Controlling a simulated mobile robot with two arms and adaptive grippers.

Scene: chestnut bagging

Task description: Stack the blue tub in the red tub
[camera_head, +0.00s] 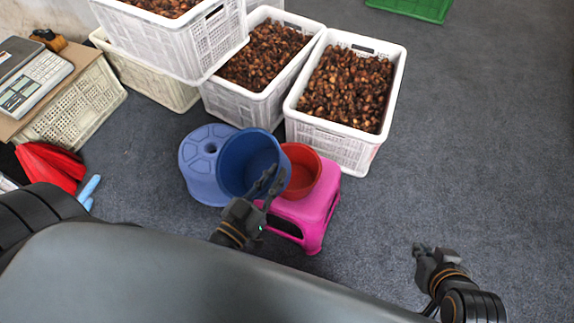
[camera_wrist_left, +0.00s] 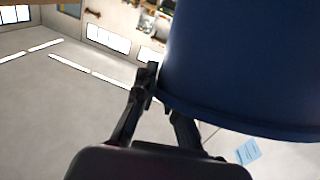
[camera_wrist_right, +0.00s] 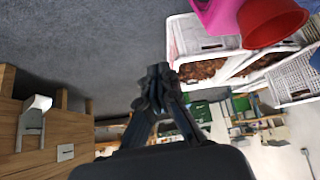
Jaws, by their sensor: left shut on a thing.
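The red tub stands on a pink stool (camera_head: 318,210) and also shows in the right wrist view (camera_wrist_right: 268,20). My left gripper (camera_head: 272,185) is shut on the blue tub's rim, and the tub's wall (camera_wrist_left: 240,65) fills the upper right of the left wrist view. My right gripper (camera_head: 425,250) is shut and empty, away to the right over the floor.
A blue stool (camera_head: 196,160) stands left of the pink one. White crates of chestnuts (camera_head: 330,137) stand close behind. The floor at right is clear.

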